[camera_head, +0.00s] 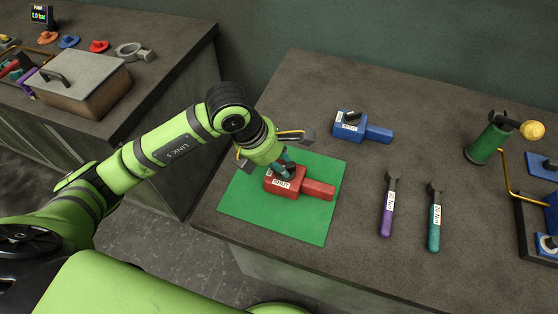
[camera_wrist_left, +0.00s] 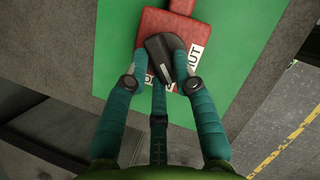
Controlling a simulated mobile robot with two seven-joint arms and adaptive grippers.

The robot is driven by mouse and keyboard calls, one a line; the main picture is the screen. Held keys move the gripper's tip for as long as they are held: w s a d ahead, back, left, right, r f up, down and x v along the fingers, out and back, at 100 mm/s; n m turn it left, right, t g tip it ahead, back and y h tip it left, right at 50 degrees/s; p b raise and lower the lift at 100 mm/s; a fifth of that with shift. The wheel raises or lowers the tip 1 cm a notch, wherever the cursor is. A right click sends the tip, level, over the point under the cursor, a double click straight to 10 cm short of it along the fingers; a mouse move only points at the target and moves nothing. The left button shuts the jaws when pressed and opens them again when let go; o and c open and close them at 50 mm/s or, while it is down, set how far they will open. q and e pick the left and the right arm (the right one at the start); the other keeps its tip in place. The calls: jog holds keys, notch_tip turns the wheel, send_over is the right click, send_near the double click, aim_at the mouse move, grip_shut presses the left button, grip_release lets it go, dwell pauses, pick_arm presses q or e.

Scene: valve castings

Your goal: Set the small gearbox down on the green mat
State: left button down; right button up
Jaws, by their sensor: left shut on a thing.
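The small gearbox (camera_head: 318,190) is a red box with a narrower block on one end, a dark knob on top and white labels, one reading SHUT. It is over the middle of the green mat (camera_head: 250,206), level as far as I can see; I cannot tell whether its underside touches the mat. My left gripper (camera_head: 284,166) is shut on the dark knob from above. In the left wrist view its teal fingers (camera_wrist_left: 160,78) close around the knob, with the red box (camera_wrist_left: 160,28) beneath and green mat around it. My right gripper is out of view.
A similar blue box (camera_head: 350,126) stands behind the mat. Purple (camera_head: 387,213) and teal (camera_head: 434,222) torque tools lie to the right. A green cylinder (camera_head: 486,143) and brass pipe stand further right. A lidded metal box (camera_head: 84,88) is on the left bench.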

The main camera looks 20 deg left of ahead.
pick_arm(q)
jog(key=shift+f+b, duration=0.1)
jog(key=shift+b, duration=0.25)
jog(key=c, duration=0.9)
grip_release()
jog(key=shift+c, duration=0.2)
jog(key=shift+s+f, duration=0.1)
jog(key=shift+f, duration=0.05)
jog(key=v, duration=1.2)
